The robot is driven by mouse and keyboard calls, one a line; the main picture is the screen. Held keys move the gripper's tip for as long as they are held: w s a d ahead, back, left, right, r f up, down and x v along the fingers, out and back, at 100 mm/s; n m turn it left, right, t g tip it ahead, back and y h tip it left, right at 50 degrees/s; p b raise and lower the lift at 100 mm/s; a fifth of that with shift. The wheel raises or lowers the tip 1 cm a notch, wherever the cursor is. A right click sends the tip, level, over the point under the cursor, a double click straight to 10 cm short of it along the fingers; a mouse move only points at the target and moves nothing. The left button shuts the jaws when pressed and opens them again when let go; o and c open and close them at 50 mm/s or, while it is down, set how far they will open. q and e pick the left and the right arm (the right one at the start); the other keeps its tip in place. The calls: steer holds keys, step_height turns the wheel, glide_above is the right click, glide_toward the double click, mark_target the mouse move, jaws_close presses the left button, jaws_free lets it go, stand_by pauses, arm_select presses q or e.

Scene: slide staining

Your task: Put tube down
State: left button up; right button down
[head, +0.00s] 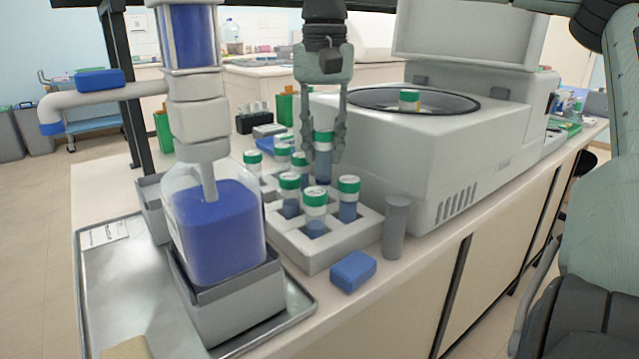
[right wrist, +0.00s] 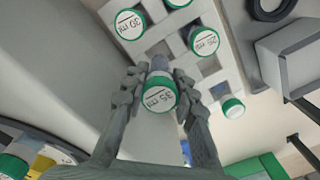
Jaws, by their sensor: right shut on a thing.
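My right gripper (head: 325,155) reaches down from above and is shut on a green-capped tube (head: 323,139) with blue liquid. Several other green-capped tubes stand in the rack, such as the front one (head: 315,198). My left gripper is not in view.
A white centrifuge (head: 460,150) stands open at right, with a green-capped tube (head: 409,98) in its bowl. A blue-filled bottle (head: 215,235) stands on a metal tray (head: 115,290) at left.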

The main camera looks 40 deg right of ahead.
mark_target(322, 185)
steer(key=shift+f, duration=3)
steer(key=c, duration=1.2)
jaws_free()
steer(key=shift+f, duration=0.1)
step_height(322, 185, up, 13)
steer(key=shift+f, duration=0.1)
